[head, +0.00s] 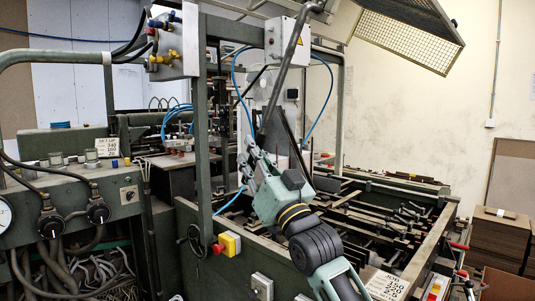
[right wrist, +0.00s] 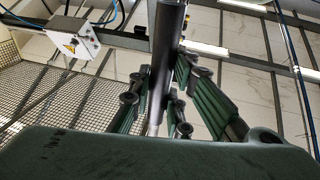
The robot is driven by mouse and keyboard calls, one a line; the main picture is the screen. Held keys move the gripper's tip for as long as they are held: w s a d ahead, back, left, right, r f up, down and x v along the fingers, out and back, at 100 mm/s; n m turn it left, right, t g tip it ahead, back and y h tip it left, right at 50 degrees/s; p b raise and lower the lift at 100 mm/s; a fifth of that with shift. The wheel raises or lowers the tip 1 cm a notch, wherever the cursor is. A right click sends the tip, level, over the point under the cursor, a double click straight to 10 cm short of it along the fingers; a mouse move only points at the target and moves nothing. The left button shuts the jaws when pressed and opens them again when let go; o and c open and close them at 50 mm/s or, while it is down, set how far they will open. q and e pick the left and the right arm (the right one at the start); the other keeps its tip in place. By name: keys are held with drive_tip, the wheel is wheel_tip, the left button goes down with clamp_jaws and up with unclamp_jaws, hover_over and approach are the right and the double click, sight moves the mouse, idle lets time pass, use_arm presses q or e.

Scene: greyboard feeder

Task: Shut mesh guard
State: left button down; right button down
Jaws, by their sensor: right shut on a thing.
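The mesh guard (head: 412,38) is raised at the upper right in the head view, tilted, its mesh panel in a grey frame above the machine. Mesh also fills the left of the right wrist view (right wrist: 60,95). A long dark bar (head: 284,72) slants down from the top of the machine frame to my right gripper (head: 250,162). In the right wrist view the bar (right wrist: 167,40) runs between the green fingers, which are shut around it. How the bar joins the guard is not clear. My left gripper is not in view.
A post (head: 200,150) and a control panel (head: 75,195) stand left. A white warning box (head: 287,40) is close behind the bar. Stacked boards (head: 500,235) stand right.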

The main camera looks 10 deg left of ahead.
drive_tip(key=shift+w+a+f+t+b, duration=0.15)
drive_tip(key=shift+w+a+f+b, duration=0.15)
drive_tip(key=shift+a+f, duration=0.25)
drive_tip(key=shift+w+a+f+t+b, duration=0.2)
drive_tip(key=shift+w+a+f, duration=0.2)
drive_tip(key=shift+f, duration=0.15)
drive_tip(key=shift+r, duration=0.1)
